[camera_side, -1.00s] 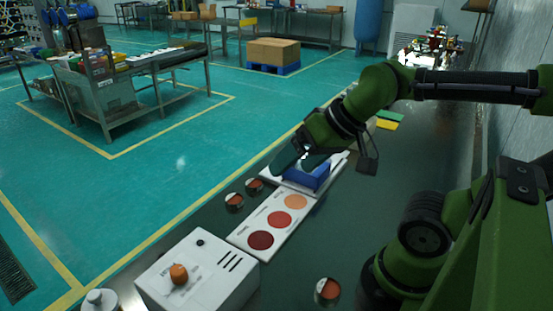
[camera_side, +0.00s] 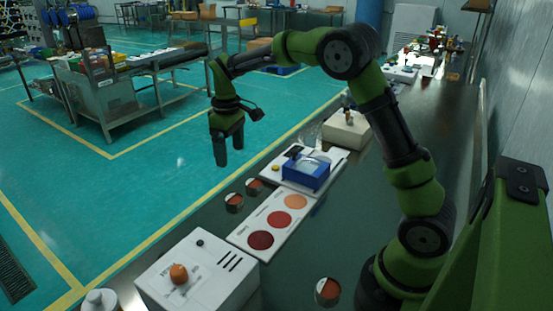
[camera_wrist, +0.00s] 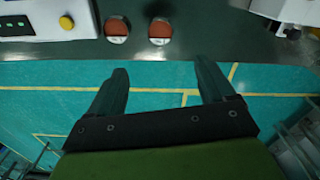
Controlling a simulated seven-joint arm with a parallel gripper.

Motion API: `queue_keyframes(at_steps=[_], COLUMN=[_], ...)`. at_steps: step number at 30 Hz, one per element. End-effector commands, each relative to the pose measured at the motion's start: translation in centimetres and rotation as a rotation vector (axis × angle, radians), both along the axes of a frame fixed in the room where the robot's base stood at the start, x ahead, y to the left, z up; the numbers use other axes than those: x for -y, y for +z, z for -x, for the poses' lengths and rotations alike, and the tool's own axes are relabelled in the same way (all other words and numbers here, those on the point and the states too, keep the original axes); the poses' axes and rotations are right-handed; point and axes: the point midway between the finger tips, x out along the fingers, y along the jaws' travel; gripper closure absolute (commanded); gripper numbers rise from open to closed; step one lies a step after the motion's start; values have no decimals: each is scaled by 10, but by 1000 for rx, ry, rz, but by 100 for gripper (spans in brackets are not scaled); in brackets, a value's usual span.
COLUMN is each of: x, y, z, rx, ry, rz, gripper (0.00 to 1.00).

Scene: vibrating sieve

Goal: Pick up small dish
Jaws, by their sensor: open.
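Two small round dishes, one (camera_side: 234,202) nearer the front and one (camera_side: 254,187) behind it, stand near the left edge of the dark table. They hold reddish-brown material with a pale patch. A third dish (camera_side: 327,291) stands at the front right, by my arm base. In the wrist view two dishes, left (camera_wrist: 117,29) and right (camera_wrist: 160,31), show near the top, past the fingertips. My gripper (camera_side: 230,156) is open and empty, fingers pointing down, raised above and apart from the dishes. In the wrist view, floor shows between its fingers (camera_wrist: 160,68).
A white panel with three coloured circles (camera_side: 252,221) lies beside the dishes. Behind it is a blue device (camera_side: 306,173) on a white base with a yellow button (camera_side: 276,168). A white box with an orange knob (camera_side: 205,270) stands in front. A cream box (camera_side: 347,130) stands farther back.

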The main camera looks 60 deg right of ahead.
Motion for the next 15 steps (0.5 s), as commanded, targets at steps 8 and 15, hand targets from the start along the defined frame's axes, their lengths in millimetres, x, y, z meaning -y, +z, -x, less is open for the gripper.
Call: queue_keyframes(at_steps=[8,15], x=[3,2], y=[11,-35], z=[-9,-8], rx=[-16,-19], ry=[182,185], rz=[9,7], gripper=[17,17])
